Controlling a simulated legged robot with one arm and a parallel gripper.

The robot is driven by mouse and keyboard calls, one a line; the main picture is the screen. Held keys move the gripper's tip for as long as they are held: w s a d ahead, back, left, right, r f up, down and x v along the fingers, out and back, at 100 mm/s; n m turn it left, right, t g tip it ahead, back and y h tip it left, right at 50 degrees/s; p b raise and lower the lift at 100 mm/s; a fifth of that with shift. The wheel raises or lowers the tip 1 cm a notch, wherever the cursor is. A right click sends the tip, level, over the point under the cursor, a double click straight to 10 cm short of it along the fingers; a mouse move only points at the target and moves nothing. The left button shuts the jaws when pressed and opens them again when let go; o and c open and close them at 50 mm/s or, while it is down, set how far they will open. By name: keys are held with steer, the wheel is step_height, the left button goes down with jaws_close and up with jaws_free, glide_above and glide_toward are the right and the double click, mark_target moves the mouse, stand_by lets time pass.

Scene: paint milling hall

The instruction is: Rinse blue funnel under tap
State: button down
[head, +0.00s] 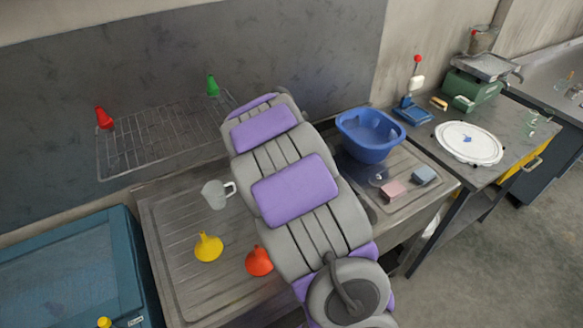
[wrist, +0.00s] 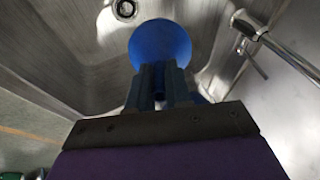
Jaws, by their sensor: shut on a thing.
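In the wrist view, a blue funnel (wrist: 160,42) is held between the fingers of my gripper (wrist: 162,78), which is shut on it. The wide end of the funnel points away from me and its narrow spout lies between the fingers. The funnel is over a steel sink basin (wrist: 75,62), with the drain (wrist: 125,9) just beyond it to the upper left. The tap (wrist: 250,28) is to the right, apart from the funnel. No water is clearly visible. In the head view my arm hides the gripper, the funnel and most of the sink.
A yellow funnel (head: 208,247), an orange funnel (head: 258,261) and a clear jug (head: 216,194) stand on the left drainboard. A blue bowl (head: 369,135), a pink sponge (head: 394,190) and a blue-grey sponge (head: 424,175) are on the right. A wire rack (head: 150,140) hangs on the wall.

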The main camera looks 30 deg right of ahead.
steer(key=shift+a+r, duration=0.1)
steer(key=s+a+r, duration=0.3)
steer(key=shift+s+a+r+b, duration=0.25)
steer(key=shift+r+b, duration=0.05)
steer(key=shift+r, duration=0.1)
stand_by(0.9)
